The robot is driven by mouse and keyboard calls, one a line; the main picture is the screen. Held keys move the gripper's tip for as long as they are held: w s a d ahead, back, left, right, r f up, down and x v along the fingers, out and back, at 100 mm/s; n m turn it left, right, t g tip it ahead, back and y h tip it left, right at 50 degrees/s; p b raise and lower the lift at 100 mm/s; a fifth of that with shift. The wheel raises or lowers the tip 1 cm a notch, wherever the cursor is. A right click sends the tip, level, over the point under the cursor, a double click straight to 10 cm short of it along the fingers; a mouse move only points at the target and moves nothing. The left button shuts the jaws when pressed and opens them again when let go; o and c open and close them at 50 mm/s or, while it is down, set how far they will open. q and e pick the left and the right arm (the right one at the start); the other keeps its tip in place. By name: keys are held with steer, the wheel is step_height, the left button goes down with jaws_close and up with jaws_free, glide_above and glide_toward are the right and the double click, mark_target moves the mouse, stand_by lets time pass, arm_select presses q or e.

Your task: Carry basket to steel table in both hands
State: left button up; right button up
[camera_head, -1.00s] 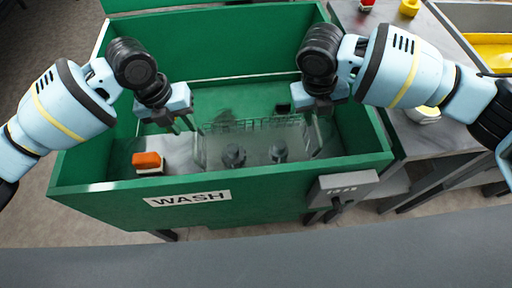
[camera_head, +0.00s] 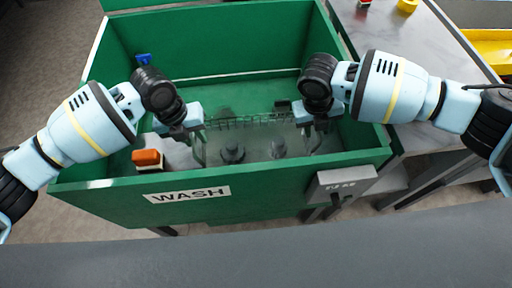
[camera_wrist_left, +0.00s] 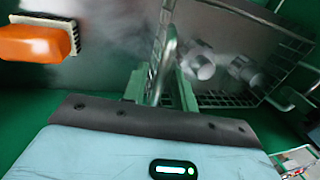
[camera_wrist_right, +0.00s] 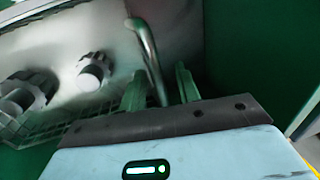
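The wire basket (camera_head: 262,123) sits inside the green wash tub (camera_head: 110,196), with two dark grey round-headed parts in it; its mesh also shows in the left wrist view (camera_wrist_left: 222,99). My left gripper (camera_head: 197,152) is at the basket's left handle. In the left wrist view its green fingers (camera_wrist_left: 161,88) stand apart on either side of the metal handle (camera_wrist_left: 167,52). My right gripper (camera_head: 316,140) is at the right handle. Its fingers (camera_wrist_right: 161,88) also stand apart around that handle (camera_wrist_right: 147,45). The steel table (camera_head: 425,50) is at the right.
An orange and white brush (camera_head: 148,158) lies in the tub left of the basket. A blue item (camera_head: 144,58) is at the tub's back left wall. A grey box (camera_head: 342,183) with a lever is on the tub's front right. Yellow items (camera_head: 407,6) stand on the table's far end.

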arm_select(q)
steer(key=shift+f, duration=0.1)
arm_select(e)
steer(key=shift+f, duration=0.15)
arm_select(q)
steer(key=c, duration=0.5)
arm_select(e)
steer(key=c, duration=0.5)
arm_select(q)
jaws_close()
arm_select(e)
jaws_close()
